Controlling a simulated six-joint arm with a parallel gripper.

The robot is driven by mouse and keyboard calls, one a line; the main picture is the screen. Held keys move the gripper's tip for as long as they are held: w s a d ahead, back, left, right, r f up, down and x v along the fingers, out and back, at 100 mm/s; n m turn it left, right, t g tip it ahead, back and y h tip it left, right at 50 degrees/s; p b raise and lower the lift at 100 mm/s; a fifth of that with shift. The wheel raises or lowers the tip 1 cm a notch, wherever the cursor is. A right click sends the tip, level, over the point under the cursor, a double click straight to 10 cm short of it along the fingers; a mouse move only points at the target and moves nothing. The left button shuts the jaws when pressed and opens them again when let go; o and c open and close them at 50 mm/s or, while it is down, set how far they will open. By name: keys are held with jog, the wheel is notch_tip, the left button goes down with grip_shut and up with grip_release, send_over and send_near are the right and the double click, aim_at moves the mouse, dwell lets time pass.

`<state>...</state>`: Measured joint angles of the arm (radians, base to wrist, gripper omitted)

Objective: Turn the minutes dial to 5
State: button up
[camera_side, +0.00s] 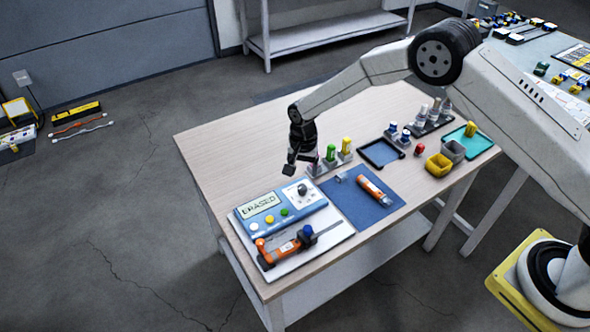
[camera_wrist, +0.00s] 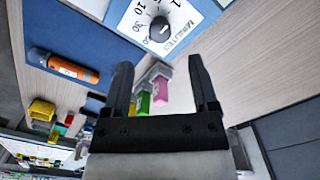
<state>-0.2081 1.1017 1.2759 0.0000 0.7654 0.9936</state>
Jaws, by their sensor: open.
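The minutes dial (camera_side: 302,189) is a dark round knob on a white plate at the upper right of the blue device (camera_side: 290,222). In the wrist view the dial (camera_wrist: 159,29) sits beyond the fingertips, with the word MINUTES and several numbers around it. I cannot tell which number it points at. The device's display (camera_side: 259,204) reads ERASED. My gripper (camera_side: 295,165) is open above the table, behind and above the dial and apart from it. In the wrist view my gripper (camera_wrist: 160,62) has nothing held between its spread fingers.
An orange and black tool (camera_side: 286,247) lies in front of the device. A blue mat (camera_side: 355,213) with an orange tube (camera_side: 374,190) is to the right. A holder with green (camera_side: 330,153) and yellow (camera_side: 346,146) pieces stands close beside my gripper. The table's left back area is clear.

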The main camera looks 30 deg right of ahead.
aim_at(302, 187)
jog(key=shift+f, duration=3.15)
grip_shut()
